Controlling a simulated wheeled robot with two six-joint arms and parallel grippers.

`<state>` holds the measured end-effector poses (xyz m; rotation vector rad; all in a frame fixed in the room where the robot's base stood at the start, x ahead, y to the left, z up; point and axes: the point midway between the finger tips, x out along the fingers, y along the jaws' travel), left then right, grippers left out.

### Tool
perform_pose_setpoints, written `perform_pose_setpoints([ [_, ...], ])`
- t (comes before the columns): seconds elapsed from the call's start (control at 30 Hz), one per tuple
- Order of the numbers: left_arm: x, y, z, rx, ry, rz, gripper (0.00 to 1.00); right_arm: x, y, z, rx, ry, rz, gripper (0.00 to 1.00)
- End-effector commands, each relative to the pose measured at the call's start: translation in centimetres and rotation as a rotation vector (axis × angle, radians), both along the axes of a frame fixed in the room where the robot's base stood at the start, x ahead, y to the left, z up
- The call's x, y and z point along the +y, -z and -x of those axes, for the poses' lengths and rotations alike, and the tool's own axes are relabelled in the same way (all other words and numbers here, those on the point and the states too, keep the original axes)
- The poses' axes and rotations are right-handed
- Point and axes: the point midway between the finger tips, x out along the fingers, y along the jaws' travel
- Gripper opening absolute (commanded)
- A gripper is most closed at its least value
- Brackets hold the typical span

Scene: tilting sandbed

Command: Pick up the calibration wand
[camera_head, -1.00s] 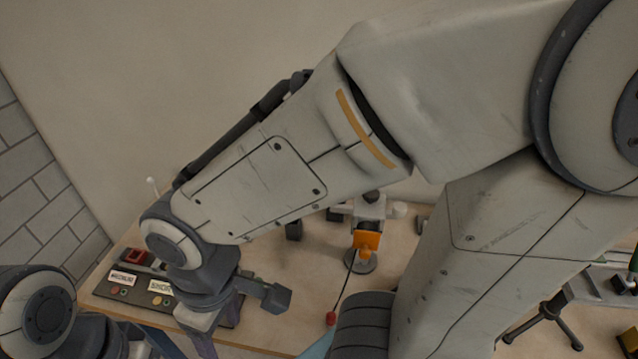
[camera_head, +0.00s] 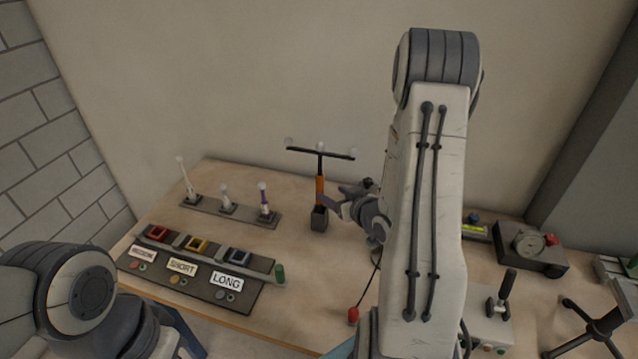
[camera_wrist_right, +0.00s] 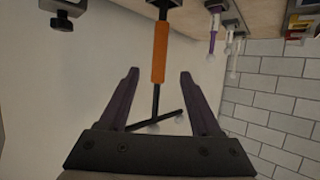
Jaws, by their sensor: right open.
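The calibration wand (camera_head: 320,185) stands upright in a small dark block (camera_head: 319,219) on the table. It has an orange handle, a dark crossbar on top and pale balls along the bar. My right gripper (camera_head: 332,198) is beside the handle, at its right in the head view. In the right wrist view my right gripper (camera_wrist_right: 159,76) is open, and the wand's orange handle (camera_wrist_right: 159,52) appears between its fingers, with the crossbar near the palm. I cannot tell whether the fingers touch it. My left arm shows at lower left; its gripper is out of view.
A rack (camera_head: 238,211) with three small ball-tipped wands stands left of the wand. A labelled panel (camera_head: 190,279) with coloured sockets lies in front of it. A gauge box (camera_head: 525,247) stands at right. A red-tipped cord (camera_head: 353,314) lies near the front.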

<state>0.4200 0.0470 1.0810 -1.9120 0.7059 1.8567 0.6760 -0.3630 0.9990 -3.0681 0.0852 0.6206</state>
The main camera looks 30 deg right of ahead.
Motion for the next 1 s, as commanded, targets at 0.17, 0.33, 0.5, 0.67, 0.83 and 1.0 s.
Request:
perform_pose_setpoints([
  [0.17, 0.0, -1.0, 0.0, 0.0, 0.0, 0.0, 0.0, -0.1, 0.8, -2.7, -0.008, -0.002, -0.002, 0.65],
  [0.33, 0.0, -1.6, 0.0, 0.0, 0.0, 0.0, 0.0, -0.3, 1.9, -5.1, -0.006, -0.001, -0.001, 0.65],
  [0.5, 0.0, -1.9, 0.0, 0.0, 0.0, 0.0, 0.0, -0.4, 2.4, -6.2, -0.006, 0.002, -0.001, 0.65],
  [0.67, 0.0, -3.2, 0.0, 0.0, 0.0, 0.0, 0.0, -0.4, 2.9, -8.0, -0.006, 0.0, -0.002, 0.65],
  [0.83, 0.0, -3.9, 0.0, 0.0, 0.0, 0.0, 0.0, -0.6, 3.9, -10.1, -0.006, 0.0, 0.0, 0.65],
  [1.0, 0.0, -3.9, 0.0, 0.0, -0.001, 0.0, 0.0, -0.7, 4.3, -10.8, -0.007, 0.003, -0.001, 0.65],
])
